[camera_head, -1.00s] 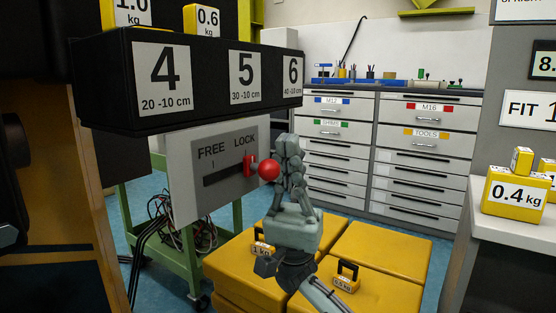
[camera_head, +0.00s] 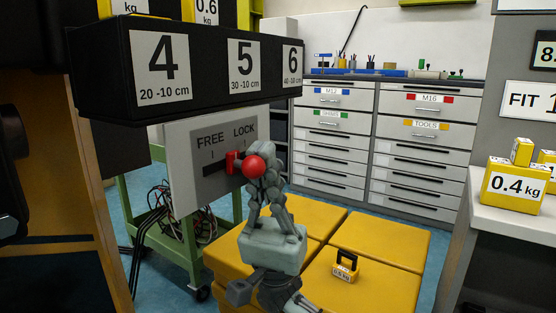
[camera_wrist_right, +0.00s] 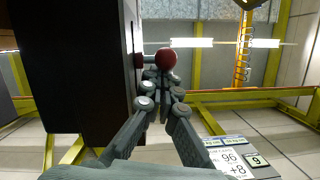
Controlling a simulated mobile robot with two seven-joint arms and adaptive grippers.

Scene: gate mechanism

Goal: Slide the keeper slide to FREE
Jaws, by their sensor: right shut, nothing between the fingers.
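The keeper slide has a red tab (camera_head: 233,162) in the dark slot of a grey panel (camera_head: 185,190) marked FREE and LOCK. The tab stands between the two marks, nearer LOCK. Its red ball knob (camera_head: 253,166) sticks out towards me and right; it also shows in the wrist view (camera_wrist_right: 166,59). My right gripper (camera_head: 266,155) is shut and empty, with its fingers upright right beside the knob, on its right. In the wrist view its fingertips (camera_wrist_right: 162,82) are close to the knob; I cannot tell whether they touch. My left gripper is not in view.
A black shelf (camera_head: 110,95) numbered 4, 5 and 6 overhangs the panel. Yellow blocks (camera_head: 375,245) stand below my right arm, with a small weight (camera_head: 345,267) on top. A green cart (camera_head: 180,235) with cables is under the panel. Drawers stand behind.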

